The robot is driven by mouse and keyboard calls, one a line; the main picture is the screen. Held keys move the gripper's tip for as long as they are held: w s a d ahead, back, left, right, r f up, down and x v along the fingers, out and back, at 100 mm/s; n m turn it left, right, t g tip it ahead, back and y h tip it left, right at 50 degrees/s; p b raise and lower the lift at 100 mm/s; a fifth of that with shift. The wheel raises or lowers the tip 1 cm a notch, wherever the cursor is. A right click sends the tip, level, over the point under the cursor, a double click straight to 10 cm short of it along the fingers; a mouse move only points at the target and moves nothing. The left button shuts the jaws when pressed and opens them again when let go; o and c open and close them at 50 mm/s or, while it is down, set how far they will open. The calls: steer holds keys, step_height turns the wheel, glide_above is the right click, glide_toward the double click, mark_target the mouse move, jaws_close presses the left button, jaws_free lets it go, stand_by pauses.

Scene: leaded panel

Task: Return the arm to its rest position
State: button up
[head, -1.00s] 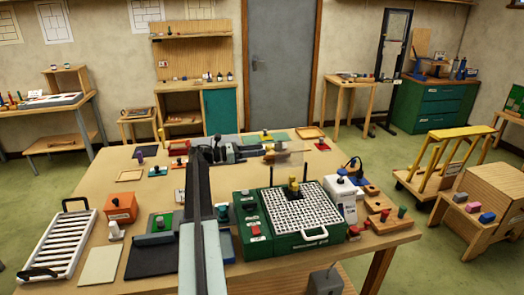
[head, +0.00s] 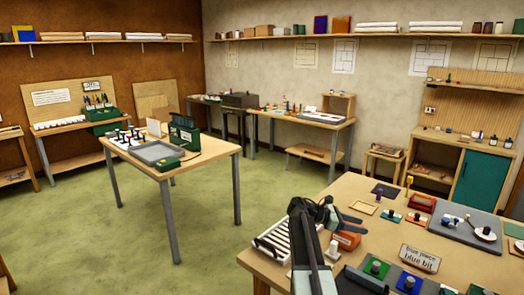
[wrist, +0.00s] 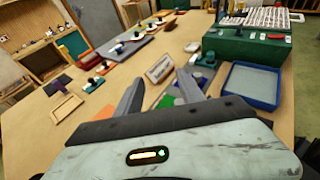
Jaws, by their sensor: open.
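My gripper (head: 354,225) shows in the head view above the left part of the workbench (head: 385,182), near an orange block (head: 346,240). Its two fingers point right and stand apart with nothing between them. My arm rises from the bottom edge of the head view, folded at its top. In the wrist view my gripper (wrist: 160,88) is open and empty above the bench top. A small card (wrist: 159,67) stands on the bench beyond the fingers; in the head view this card (head: 419,258) reads "blue piece blue bit".
A white rack (head: 272,240) lies on the bench behind my arm. Coloured pads with knobs (head: 376,268) stand at the front. In the wrist view a blue tray (wrist: 252,85) and a green box (wrist: 245,48) are at the right. Green floor (head: 75,215) is clear left of the bench.

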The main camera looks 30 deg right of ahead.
steer(key=w+a+f+t+y, duration=0.1)
steer(key=w+a+f+t, duration=0.15)
steer(key=a, duration=0.65)
steer(key=w+a+f+t+y, duration=0.15)
steer(key=a+f, duration=0.25)
steer(key=a, duration=0.6)
steer(key=w+a+f+t+y, duration=0.1)
steer(key=w+a+f+t, duration=0.15)
steer(key=a, duration=0.65)
steer(key=s+a+f+m+y, duration=0.2)
steer(key=a+m+y, duration=0.1)
steer(key=a, duration=0.5)
steer(key=s+a+f+m+y, duration=0.2)
steer(key=a+m, duration=0.3)
steer(key=a, duration=0.4)
steer(key=s+a+f+m+y, duration=0.2)
steer(key=a+f+m+y, duration=0.1)
steer(key=a, duration=0.6)
steer(key=shift+a+f+m+y, duration=0.15)
steer(key=shift+f+m+y, duration=0.15)
steer(key=shift+m+y, duration=0.35)
steer(key=shift+t, duration=0.25)
